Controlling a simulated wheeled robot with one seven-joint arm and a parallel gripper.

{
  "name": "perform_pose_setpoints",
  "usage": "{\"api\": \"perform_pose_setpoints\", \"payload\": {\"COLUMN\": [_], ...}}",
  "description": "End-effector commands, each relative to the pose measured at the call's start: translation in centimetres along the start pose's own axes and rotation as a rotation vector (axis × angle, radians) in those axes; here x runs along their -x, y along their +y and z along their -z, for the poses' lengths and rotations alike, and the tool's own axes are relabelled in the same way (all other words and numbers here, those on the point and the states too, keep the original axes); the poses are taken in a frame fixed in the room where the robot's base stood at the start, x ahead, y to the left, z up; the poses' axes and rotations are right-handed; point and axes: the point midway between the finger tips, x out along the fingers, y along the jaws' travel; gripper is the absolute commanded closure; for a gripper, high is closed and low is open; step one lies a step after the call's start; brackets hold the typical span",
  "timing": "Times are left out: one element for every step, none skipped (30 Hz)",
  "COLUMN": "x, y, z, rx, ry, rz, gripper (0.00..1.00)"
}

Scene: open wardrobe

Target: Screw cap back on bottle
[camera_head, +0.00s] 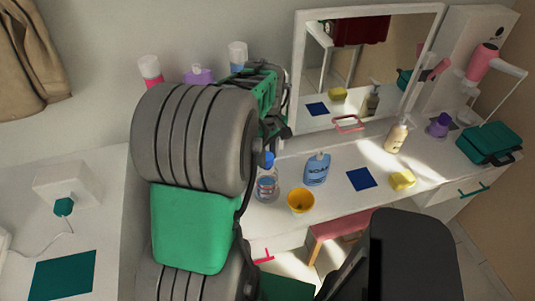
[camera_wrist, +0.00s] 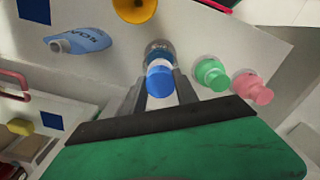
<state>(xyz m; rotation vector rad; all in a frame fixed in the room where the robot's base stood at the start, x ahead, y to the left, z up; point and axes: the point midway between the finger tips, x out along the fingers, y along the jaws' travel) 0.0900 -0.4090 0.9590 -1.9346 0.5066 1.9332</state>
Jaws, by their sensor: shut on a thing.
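My gripper (camera_wrist: 158,86) is shut on a blue cap (camera_wrist: 158,80), which also shows in the head view (camera_head: 268,159). The cap is over a clear bottle with a label (camera_head: 267,187), which stands upright on the white table. In the wrist view the clear bottle (camera_wrist: 159,48) lines up behind the cap; I cannot tell whether they touch. A blue soap bottle (camera_head: 317,169) stands to the right of the clear one. It also shows in the wrist view (camera_wrist: 82,41), with a pale neck at its top. My arm hides part of the table behind the gripper.
A blue square (camera_head: 361,179), a yellow sponge (camera_head: 402,180) and a pump bottle (camera_head: 396,136) are to the right. Green (camera_wrist: 211,74) and pink (camera_wrist: 252,88) bottles stand near the gripper. A mirror (camera_head: 370,60) backs the table.

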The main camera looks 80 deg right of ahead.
Motion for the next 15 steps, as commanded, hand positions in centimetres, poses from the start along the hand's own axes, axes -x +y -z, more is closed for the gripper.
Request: {"api": "perform_pose_setpoints", "payload": {"x": [-0.22, -0.3, -0.4, -0.47, -0.55, -0.65, -0.73, -0.8, -0.9, -0.98, -1.05, -1.0, -0.96, -0.96, -0.96], "y": [-0.01, -0.01, -0.01, -0.01, -0.01, -0.01, -0.01, -0.01, -0.01, -0.01, -0.01, 0.0, 0.0, 0.0, 0.0], "z": [-0.01, -0.01, -0.01, -0.01, -0.01, -0.01, -0.01, -0.01, -0.01, -0.01, -0.01, 0.0, 0.0, 0.0, 0.0], "rx": [0.0, 0.0, 0.0, 0.0, 0.0, 0.0, 0.0, 0.0, 0.0, 0.0, 0.0, 0.0, 0.0, 0.0, 0.0], "ry": [0.0, 0.0, 0.0, 0.0, 0.0, 0.0, 0.0, 0.0, 0.0, 0.0, 0.0, 0.0, 0.0, 0.0, 0.0], "rz": [0.0, 0.0, 0.0, 0.0, 0.0, 0.0, 0.0, 0.0, 0.0, 0.0, 0.0, 0.0, 0.0, 0.0, 0.0], "gripper": [1.0, 1.0, 1.0, 1.0, 1.0, 1.0, 1.0, 1.0, 1.0, 1.0, 1.0, 0.63, 0.6, 0.58, 0.55]}}
